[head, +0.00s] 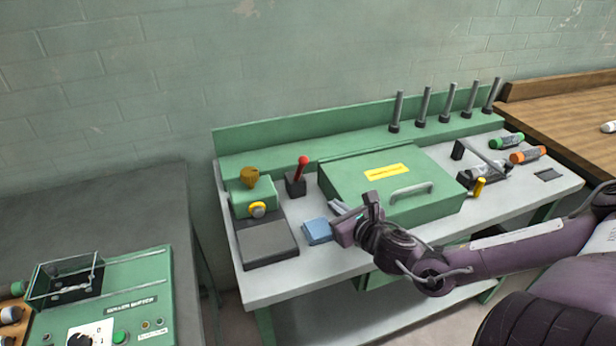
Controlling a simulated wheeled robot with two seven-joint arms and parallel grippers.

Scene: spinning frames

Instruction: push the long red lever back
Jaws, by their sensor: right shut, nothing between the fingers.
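A red-topped lever (299,170) with a red shaft stands up from a small dark block (295,186) on the grey bench top, between the green box with knobs and the large green lidded box. It leans slightly to the right in the head view. My right gripper (338,208) is shut and empty. It is in front of the lever and to its right, apart from it, by the front left of the large green box. My left gripper is not in view.
The large green box (340,170) with a grey handle stands right of the lever. A blue block (317,231) lies near the gripper. A green knob unit (246,201) stands left. Several dark posts line the back ledge. The bench top between lever and blue block is clear.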

